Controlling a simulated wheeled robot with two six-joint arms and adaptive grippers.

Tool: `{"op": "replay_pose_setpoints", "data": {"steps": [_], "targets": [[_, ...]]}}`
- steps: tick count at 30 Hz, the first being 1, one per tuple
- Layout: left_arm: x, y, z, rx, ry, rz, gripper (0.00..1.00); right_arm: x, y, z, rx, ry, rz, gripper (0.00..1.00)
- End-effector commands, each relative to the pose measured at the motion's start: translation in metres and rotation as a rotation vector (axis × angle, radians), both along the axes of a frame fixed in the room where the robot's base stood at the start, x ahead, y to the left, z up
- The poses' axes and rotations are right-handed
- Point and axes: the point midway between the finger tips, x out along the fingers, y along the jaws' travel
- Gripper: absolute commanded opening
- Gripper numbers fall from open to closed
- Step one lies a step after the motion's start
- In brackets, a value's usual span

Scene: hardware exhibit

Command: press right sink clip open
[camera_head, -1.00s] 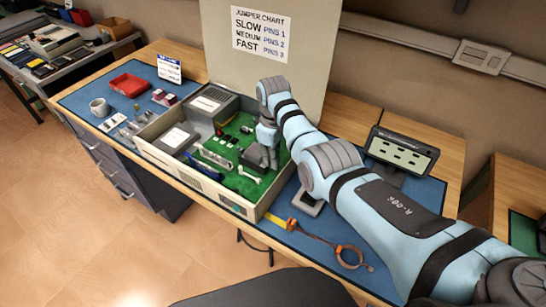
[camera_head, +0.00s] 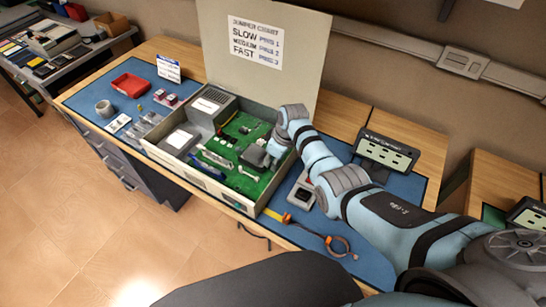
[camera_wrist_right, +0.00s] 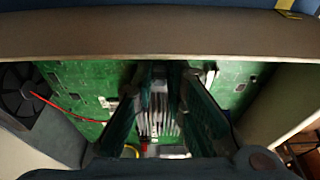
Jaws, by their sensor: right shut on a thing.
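The open computer case (camera_head: 228,197) lies on the blue mat with a green circuit board (camera_head: 240,183) inside. My right gripper (camera_head: 268,157) reaches down into the right part of the case. In the right wrist view, its two dark fingers (camera_wrist_right: 182,85) are close around a silver finned heat sink (camera_wrist_right: 158,118) on the board. A small light metal piece (camera_wrist_right: 211,76) shows by the right finger, but I cannot tell if it is the right sink clip. The fingers hide part of the sink. My left gripper is not in view.
The raised lid (camera_head: 262,75) carries a jumper chart and stands behind the case. A dark fan (camera_wrist_right: 22,92) and a red wire (camera_wrist_right: 62,108) are left of the sink.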

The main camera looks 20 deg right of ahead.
Motion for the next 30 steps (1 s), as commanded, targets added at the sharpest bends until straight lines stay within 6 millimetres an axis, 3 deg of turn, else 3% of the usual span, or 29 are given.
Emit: {"op": "replay_pose_setpoints", "data": {"steps": [3, 14, 17, 24, 30], "targets": [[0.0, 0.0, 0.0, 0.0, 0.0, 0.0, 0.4, 0.001, 0.001, 0.001, 0.001, -0.002, 0.0, 0.21], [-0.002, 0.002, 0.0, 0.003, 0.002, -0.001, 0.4, 0.0, -0.001, 0.006, 0.001, -0.002, 0.0, 0.21], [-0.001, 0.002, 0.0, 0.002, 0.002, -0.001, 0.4, -0.002, -0.004, 0.022, 0.0, -0.004, -0.001, 0.21], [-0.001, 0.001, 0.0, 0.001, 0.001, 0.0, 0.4, -0.015, -0.014, 0.087, -0.001, -0.004, 0.001, 0.21], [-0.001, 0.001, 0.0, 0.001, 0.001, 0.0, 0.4, -0.022, -0.018, 0.115, 0.0, -0.001, 0.0, 0.21]]}}
